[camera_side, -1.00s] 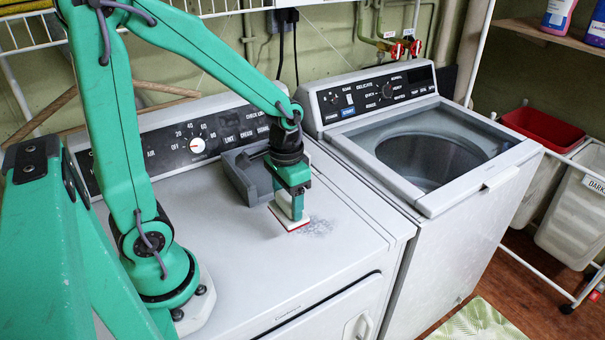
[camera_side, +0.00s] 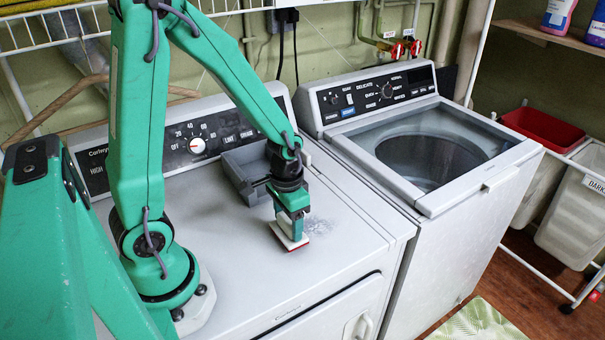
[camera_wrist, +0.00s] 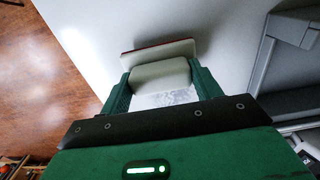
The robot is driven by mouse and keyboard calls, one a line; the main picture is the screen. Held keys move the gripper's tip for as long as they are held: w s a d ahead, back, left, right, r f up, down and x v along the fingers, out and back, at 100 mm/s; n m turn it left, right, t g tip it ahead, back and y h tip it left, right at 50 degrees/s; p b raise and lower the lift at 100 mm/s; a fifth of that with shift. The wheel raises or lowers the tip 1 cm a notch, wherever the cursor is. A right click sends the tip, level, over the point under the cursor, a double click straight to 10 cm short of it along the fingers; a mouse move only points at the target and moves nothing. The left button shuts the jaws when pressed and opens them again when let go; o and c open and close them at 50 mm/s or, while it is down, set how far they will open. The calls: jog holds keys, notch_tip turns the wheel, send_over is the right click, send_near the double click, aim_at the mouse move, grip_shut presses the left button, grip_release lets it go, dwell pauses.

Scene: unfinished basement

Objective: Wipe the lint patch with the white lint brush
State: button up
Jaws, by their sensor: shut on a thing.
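The white lint brush (camera_side: 289,236) has a pale block body and a red edge along its bottom. My gripper (camera_side: 291,218) is shut on it and holds it low at the dryer top, beside the lint patch. Whether the brush touches the surface is hard to tell. The lint patch (camera_side: 321,227) is a faint grey-blue speckled smudge on the white dryer top, just right of the brush. In the wrist view the brush (camera_wrist: 160,74) sits between the green fingers, and part of the patch (camera_wrist: 168,97) shows between them below it.
A grey open box (camera_side: 236,178) stands behind my gripper on the dryer top (camera_side: 350,255), near the control panel (camera_side: 180,140). The washer (camera_side: 465,200) stands to the right, beyond a narrow gap. The dryer top in front of the brush is clear.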

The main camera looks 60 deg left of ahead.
jog(key=shift+f, duration=0.75)
jog(key=shift+w+f, duration=0.15)
jog(key=shift+w, duration=0.95)
jog(key=shift+c, duration=0.4)
jog(key=shift+w, duration=6.05)
jog(key=shift+c, duration=0.4)
jog(key=shift+s, duration=7.25)
jog(key=shift+w+a, duration=0.2)
jog(key=shift+a, duration=0.2)
jog(key=shift+w+d, duration=0.1)
jog(key=shift+w, duration=6.8)
jog(key=shift+s, duration=7.05)
jog(key=shift+r, duration=4.15)
